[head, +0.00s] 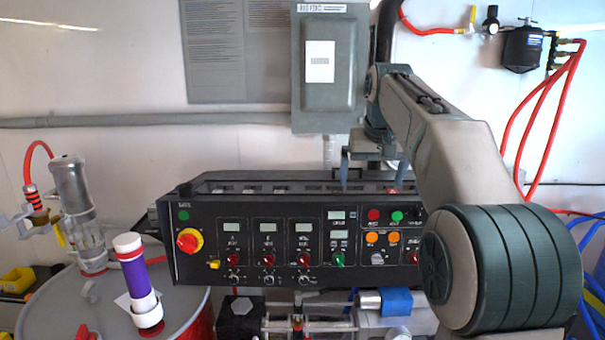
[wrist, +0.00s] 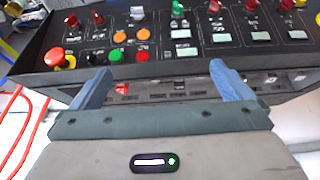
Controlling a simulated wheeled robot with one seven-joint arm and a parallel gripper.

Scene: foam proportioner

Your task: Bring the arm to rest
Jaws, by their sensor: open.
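My gripper (head: 374,172) hangs over the top rear edge of the black control panel (head: 200,262) in the head view, its fingers pointing down. The blue fingers stand wide apart with nothing between them. In the wrist view my gripper (wrist: 160,72) is also open and empty, with the panel's top and its buttons beyond the fingertips. I cannot tell whether the fingertips touch the panel. My arm covers the right end of the panel in the head view.
A drum (head: 185,305) with a purple-banded cylinder (head: 135,280) stands at lower left. A grey electrical box (head: 322,100) hangs on the wall close behind my gripper. Red hoses (head: 540,115) hang at right. Pipework and a blue part (head: 396,302) lie below the panel.

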